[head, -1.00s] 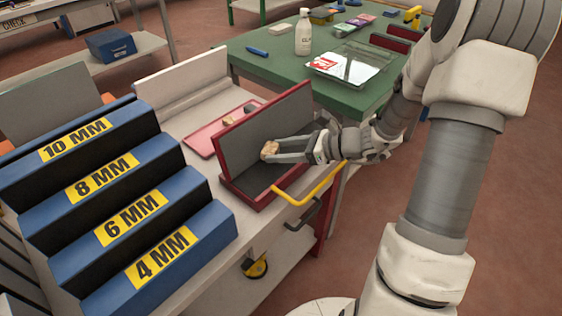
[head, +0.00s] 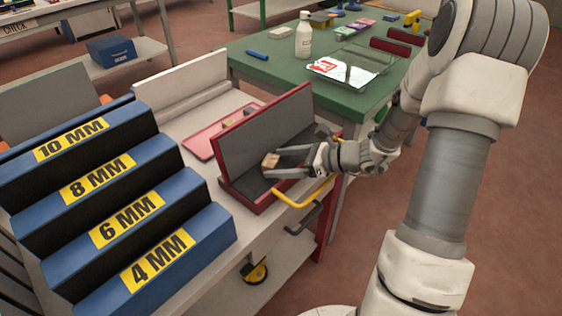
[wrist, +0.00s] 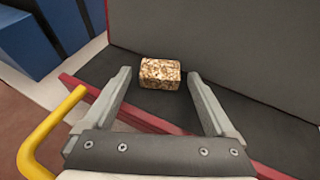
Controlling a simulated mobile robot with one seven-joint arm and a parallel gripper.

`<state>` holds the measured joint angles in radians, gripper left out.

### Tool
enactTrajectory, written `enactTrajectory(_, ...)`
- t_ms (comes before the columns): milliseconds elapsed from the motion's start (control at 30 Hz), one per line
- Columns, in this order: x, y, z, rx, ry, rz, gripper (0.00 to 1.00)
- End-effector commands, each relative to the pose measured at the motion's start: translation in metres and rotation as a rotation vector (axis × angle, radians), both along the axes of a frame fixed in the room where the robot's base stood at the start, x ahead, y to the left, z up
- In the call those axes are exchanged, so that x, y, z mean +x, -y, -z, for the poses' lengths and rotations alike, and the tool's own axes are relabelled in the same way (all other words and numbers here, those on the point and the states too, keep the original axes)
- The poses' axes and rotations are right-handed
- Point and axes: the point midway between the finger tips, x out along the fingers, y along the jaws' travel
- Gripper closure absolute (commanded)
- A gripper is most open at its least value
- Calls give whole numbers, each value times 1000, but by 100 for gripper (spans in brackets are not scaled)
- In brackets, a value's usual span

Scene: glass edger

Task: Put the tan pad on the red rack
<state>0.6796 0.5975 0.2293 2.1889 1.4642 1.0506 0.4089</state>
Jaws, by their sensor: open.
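The tan pad (head: 270,160) is a small speckled block resting on the dark grey floor of the red rack (head: 247,200), close to its back panel. In the wrist view the tan pad (wrist: 160,73) lies just beyond my fingertips, apart from them. My gripper (head: 279,164) is open and empty, with its fingers reaching in over the rack's front edge. In the wrist view my gripper (wrist: 158,75) spans wider than the pad. The red rack's floor (wrist: 160,105) shows under and around the pad.
A blue stepped rack with thickness labels (head: 128,220) stands to the left. A pink tray (head: 205,143) with small pieces lies behind the red rack. A yellow handle (head: 305,196) curves at the cart's front. A green table (head: 260,70) holds a bottle and glass.

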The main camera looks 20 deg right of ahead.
Motion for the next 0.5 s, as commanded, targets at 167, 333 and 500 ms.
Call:
enactTrajectory(167,-2,4,-7,-1,0,2,10)
enactTrajectory(333,-18,29,-21,-2,0,6,10)
enactTrajectory(500,-37,57,-35,-2,1,5,10)
